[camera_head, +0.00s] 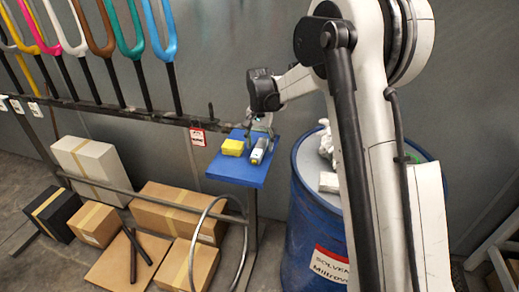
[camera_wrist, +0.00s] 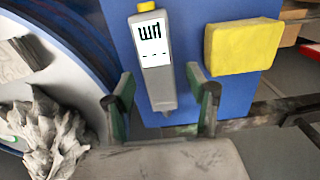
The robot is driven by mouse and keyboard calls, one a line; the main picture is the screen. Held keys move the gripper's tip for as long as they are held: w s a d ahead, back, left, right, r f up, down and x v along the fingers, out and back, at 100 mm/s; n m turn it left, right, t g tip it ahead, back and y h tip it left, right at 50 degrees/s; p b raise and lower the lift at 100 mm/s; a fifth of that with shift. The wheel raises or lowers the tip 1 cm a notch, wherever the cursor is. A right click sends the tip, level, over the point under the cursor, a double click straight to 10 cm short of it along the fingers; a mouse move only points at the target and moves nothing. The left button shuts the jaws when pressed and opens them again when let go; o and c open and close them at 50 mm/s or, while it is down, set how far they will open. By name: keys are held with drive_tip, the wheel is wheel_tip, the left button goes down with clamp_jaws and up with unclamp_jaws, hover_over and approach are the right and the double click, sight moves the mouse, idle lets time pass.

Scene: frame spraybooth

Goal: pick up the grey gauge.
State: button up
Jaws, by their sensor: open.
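The grey gauge (camera_head: 258,155) lies on a small blue shelf (camera_head: 231,177), to the right of a yellow block (camera_head: 233,147). In the wrist view the grey gauge (camera_wrist: 162,88) shows a lit white display with dark marks and a narrow lower end pointing toward my gripper. My gripper (camera_wrist: 160,78) is open, with one finger on each side of the gauge's lower part in the picture. I cannot tell whether the fingers reach down to its level. In the head view my gripper (camera_head: 262,122) is just above the gauge, its fingers partly unclear.
The yellow block (camera_wrist: 243,45) sits close to the gauge on the right in the wrist view. A blue drum (camera_head: 312,215) with a crumpled grey rag (camera_wrist: 50,140) on top stands beside the shelf. A rail with coloured frames (camera_head: 130,55) runs left, above several boxes (camera_head: 180,212).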

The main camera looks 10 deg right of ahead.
sight(260, 146)
drive_tip(key=shift+f, duration=0.65)
clamp_jaws()
drive_tip(key=shift+r, duration=0.15)
wheel_tip(260, 146, up, 4)
drive_tip(key=shift+r+b, duration=0.1)
drive_tip(key=shift+b, duration=0.35)
drive_tip(key=s+a+r+b, duration=0.1)
drive_tip(key=s+a+r, duration=0.4)
drive_tip(key=a, duration=0.5)
drive_tip(key=shift+s+r, duration=0.35)
drive_tip(key=shift+r, duration=0.45)
